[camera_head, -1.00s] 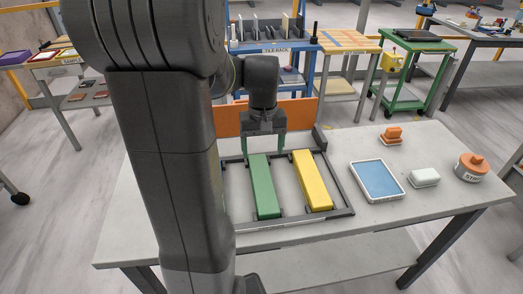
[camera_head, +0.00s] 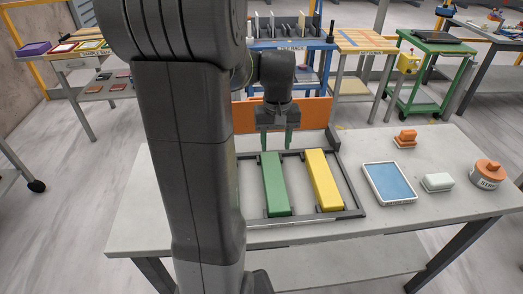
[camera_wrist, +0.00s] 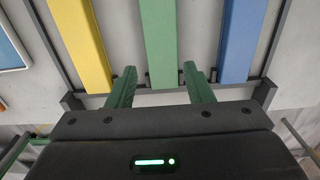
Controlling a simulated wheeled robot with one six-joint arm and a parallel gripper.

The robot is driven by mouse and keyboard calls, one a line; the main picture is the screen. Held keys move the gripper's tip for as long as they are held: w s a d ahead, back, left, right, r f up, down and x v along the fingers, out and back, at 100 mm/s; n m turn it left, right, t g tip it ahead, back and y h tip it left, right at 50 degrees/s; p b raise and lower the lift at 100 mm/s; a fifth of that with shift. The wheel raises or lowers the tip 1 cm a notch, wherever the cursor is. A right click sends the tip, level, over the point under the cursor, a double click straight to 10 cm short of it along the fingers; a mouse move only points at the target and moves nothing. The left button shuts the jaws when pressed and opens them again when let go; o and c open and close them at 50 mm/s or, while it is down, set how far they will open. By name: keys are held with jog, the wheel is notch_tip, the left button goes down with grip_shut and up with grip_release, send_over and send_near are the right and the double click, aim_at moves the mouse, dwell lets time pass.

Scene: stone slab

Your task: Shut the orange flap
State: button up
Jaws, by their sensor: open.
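The orange flap (camera_head: 312,113) stands upright along the far side of a dark frame on the slab. My arm and gripper hide part of it in the head view, and I cannot make it out in the wrist view. My gripper (camera_head: 279,151) is open, its green fingers pointing down in front of the flap, near the far end of the green bar (camera_head: 274,188). In the wrist view my gripper (camera_wrist: 160,72) has its fingertips either side of that bar's end, with nothing held; I cannot tell whether they touch it.
The dark frame (camera_head: 352,212) also holds a yellow bar (camera_head: 323,182) and a blue bar (camera_wrist: 242,40); my arm hides the blue one in the head view. Right of it lie a blue-topped tray (camera_head: 412,197), a white block (camera_head: 438,182), an orange object (camera_head: 405,139) and an orange-lidded jar (camera_head: 487,174).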

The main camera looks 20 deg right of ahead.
jog(key=shift+t, duration=0.3)
jog(key=w+d+r+p, duration=0.1)
jog(key=w, duration=0.2)
jog(key=w+d+r+p, duration=0.1)
jog(key=w+r, duration=0.1)
jog(key=w, duration=0.2)
jog(key=w+d+r+p, duration=0.1)
jog(key=w, duration=0.2)
jog(key=shift+w+d+r, duration=0.1)
jog(key=shift+w+r, duration=0.2)
jog(key=shift+w, duration=0.1)
grip_shut()
jog(key=w+d+r+p, duration=0.2)
jog(key=w, duration=0.7)
jog(key=w+d+r+p, duration=0.1)
jog(key=w+r+p, duration=0.1)
jog(key=w, duration=0.6)
notch_tip(320, 180, down, 9)
jog(key=s+t+p, duration=0.1)
jog(key=p, duration=0.3)
jog(key=shift+s+a+r, duration=0.15)
jog(key=shift+a+r, duration=0.05)
jog(key=shift+a, duration=0.1)
jog(key=shift+s+h, duration=0.1)
jog(key=shift+h, duration=0.2)
jog(key=shift+s+r+t+b, duration=0.1)
jog(key=shift+s+t+b, duration=0.15)
jog(key=shift+t+b, duration=0.5)
